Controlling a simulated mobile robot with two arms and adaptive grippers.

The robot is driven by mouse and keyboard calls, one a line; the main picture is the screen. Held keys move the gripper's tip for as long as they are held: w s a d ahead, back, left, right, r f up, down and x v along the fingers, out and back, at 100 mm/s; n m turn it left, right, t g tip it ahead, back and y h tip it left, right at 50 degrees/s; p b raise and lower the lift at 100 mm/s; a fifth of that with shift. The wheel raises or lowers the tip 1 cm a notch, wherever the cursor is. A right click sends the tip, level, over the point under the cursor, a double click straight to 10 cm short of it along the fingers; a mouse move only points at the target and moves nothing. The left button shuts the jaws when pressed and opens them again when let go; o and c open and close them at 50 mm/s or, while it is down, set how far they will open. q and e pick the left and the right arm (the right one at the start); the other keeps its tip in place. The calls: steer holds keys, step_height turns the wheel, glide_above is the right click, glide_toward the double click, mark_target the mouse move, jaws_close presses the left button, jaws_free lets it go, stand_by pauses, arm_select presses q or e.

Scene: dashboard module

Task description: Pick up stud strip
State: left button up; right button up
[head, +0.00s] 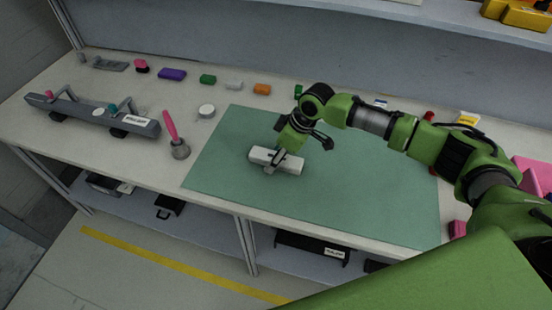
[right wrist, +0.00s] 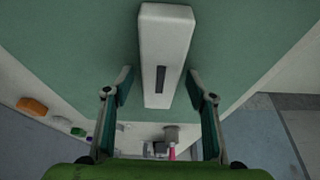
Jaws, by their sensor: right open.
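A pale white bar (head: 290,162), which I take to be the stud strip, lies on the green mat (head: 217,160). In the right wrist view the bar (right wrist: 168,40) has a dark slot near its lower end. My right gripper (head: 277,157) is over the bar in the head view. In the right wrist view its two fingers (right wrist: 160,80) are open, one on each side of the bar's slotted end, with gaps showing on both sides. Whether the fingertips reach down to the mat is unclear. My left gripper is not in view.
A long grey module with handles (head: 85,116) lies at the table's left. Small coloured blocks (head: 172,75) line the back. The mat's front left is bare.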

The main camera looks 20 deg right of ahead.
steer(key=c, duration=1.2)
steer(key=shift+r, duration=0.15)
